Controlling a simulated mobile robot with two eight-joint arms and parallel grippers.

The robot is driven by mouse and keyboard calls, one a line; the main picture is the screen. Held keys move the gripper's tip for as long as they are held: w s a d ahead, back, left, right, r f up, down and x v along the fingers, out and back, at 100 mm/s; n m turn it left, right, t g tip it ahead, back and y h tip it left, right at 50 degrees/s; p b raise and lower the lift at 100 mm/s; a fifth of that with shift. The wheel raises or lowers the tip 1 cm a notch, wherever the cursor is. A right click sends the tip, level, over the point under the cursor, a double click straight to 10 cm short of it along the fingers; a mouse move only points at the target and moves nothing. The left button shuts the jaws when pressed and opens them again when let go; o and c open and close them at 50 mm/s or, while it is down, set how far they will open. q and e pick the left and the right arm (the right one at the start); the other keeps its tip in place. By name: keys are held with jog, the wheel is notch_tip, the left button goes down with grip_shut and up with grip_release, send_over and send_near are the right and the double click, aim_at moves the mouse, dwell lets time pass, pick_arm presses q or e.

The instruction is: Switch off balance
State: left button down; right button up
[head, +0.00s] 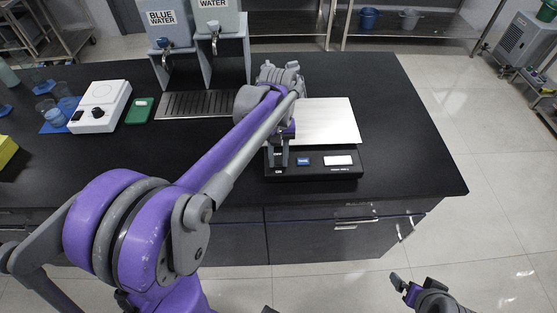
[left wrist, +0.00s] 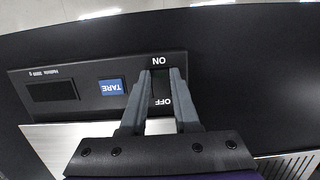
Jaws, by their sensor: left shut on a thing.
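The balance is a low black unit (head: 312,173) with a pale flat pan (head: 328,122), near the front right of the counter. Its front panel (left wrist: 100,65) shows in the left wrist view, with a blue TARE button (left wrist: 112,87), a display that looks dark there (left wrist: 52,91) and a power switch (left wrist: 160,88) between the ON and OFF labels. In the head view the display (head: 338,160) looks white. My left gripper (head: 279,158) points down at the switch. Its fingers (left wrist: 160,76) are shut on the switch, hiding its sides. My right gripper (head: 407,288) is away from the counter; its jaw gap is unclear.
The black counter (head: 400,120) is clear right of the balance. Behind my left arm stand a drip grille (head: 190,104) and water dispensers (head: 168,20). A white device (head: 100,105), a green item (head: 140,110) and beakers (head: 66,103) are at the left.

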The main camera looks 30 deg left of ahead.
aim_at(278, 156)
pick_arm(q)
jog(key=shift+w+g+h, duration=0.1)
jog(key=shift+g+h, duration=0.2)
jog(key=shift+g, duration=0.2)
jog(key=c, duration=0.6)
grip_release()
jog(key=shift+c, duration=0.2)
jog(key=v, duration=1.1)
jog(key=s+d+f+m+t, duration=0.3)
jog(key=s+d+f+t, duration=0.1)
jog(key=s+f, duration=0.3)
jog(key=s+d+f+m+t+y, duration=0.1)
jog(key=s+d+f+m+t, duration=0.2)
jog(key=s+f, duration=0.3)
jog(key=s+d+t, duration=0.1)
jog(key=s, duration=0.3)
jog(key=shift+f+y, duration=0.3)
jog(key=shift+f, duration=0.1)
